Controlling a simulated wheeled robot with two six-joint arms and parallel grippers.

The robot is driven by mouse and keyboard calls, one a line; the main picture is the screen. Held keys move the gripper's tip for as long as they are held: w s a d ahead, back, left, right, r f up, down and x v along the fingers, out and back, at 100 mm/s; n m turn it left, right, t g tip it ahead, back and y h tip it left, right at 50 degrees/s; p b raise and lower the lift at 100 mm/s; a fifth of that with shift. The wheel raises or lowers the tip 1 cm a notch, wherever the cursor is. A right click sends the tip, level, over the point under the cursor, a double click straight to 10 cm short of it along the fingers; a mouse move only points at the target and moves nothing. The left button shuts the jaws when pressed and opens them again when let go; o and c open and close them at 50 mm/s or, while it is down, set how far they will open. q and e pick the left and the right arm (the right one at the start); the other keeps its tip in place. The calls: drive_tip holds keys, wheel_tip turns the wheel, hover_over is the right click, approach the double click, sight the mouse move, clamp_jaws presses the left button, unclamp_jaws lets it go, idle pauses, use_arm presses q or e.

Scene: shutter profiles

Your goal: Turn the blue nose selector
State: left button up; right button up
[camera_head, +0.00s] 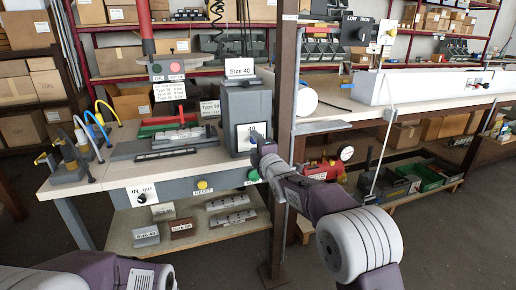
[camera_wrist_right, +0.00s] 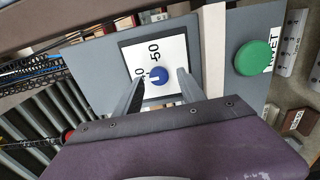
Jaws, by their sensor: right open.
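The blue nose selector (camera_wrist_right: 159,75) is a small round blue knob with a pale mark on a white number plate (camera_wrist_right: 170,52). The figure 50 shows beside it in the right wrist view. In the head view the plate (camera_head: 246,128) is on the front of the grey box (camera_head: 248,101); my right gripper hides the knob there. My right gripper (camera_wrist_right: 160,79) is open, its fingers on either side of the knob in the picture. I cannot tell whether they touch it. My right gripper (camera_head: 257,143) reaches the plate in the head view. My left gripper is out of view.
A green button (camera_wrist_right: 252,58) is beside the plate. A dark post (camera_head: 285,110) stands close to the right of the box. The workbench (camera_head: 115,173) carries tools and a yellow button (camera_head: 202,185) on its front edge. A "Size 40" sign (camera_head: 240,68) tops the box.

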drive_tip(key=v, duration=0.8)
drive_tip(key=shift+s+p, duration=0.3)
drive_tip(key=shift+p, duration=0.1)
drive_tip(key=shift+d, duration=0.1)
